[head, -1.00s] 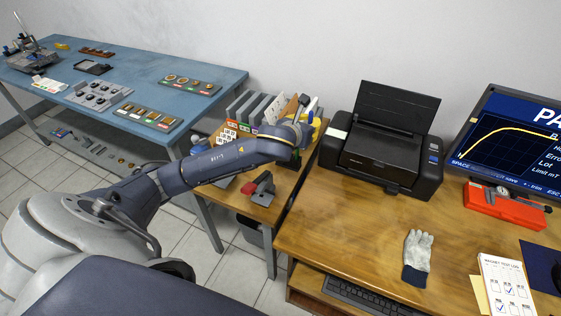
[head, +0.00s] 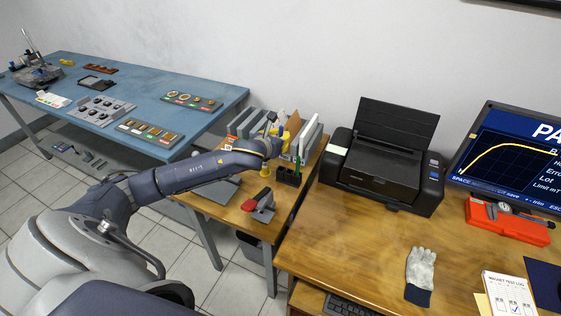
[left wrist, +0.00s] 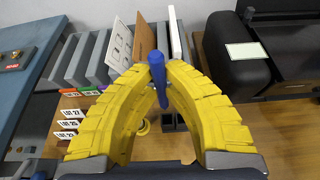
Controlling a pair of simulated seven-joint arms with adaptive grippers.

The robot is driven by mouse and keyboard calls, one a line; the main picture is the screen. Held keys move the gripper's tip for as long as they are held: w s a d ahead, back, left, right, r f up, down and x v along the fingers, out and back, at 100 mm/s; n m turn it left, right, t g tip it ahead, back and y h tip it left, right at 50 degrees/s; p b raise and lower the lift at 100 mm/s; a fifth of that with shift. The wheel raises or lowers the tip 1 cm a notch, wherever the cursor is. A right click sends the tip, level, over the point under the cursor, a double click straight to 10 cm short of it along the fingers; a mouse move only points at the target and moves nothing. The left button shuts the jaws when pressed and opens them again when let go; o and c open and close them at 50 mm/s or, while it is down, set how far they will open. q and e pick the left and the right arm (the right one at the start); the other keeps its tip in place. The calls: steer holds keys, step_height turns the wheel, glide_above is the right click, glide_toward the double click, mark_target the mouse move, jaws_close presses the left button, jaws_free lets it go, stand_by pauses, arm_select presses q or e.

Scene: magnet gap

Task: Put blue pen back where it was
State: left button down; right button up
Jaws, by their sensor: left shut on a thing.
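The blue pen (left wrist: 157,78) is held between the yellow fingertips of my left gripper (left wrist: 160,74) in the left wrist view. The gripper is shut on it, and the pen stands close to upright with its thicker end up. In the head view my left gripper (head: 293,124) is above the small side table, in front of the file folders; the pen cannot be made out there. A dark pen holder (head: 289,176) with a green pen (head: 298,163) stands below and right of the gripper. My right gripper is not in view.
Grey folders and upright boards (left wrist: 95,62) stand behind the gripper, with lot labels (left wrist: 69,126) at left. The printer (head: 385,165) is close on the right.

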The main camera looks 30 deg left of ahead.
arm_select(q)
step_height(320, 180, down, 11)
stand_by(0.7)
steer(key=c, duration=1.5)
jaws_free()
steer(key=shift+c, duration=0.2)
steer(key=shift+r, duration=0.1)
steer(key=v, duration=1.2)
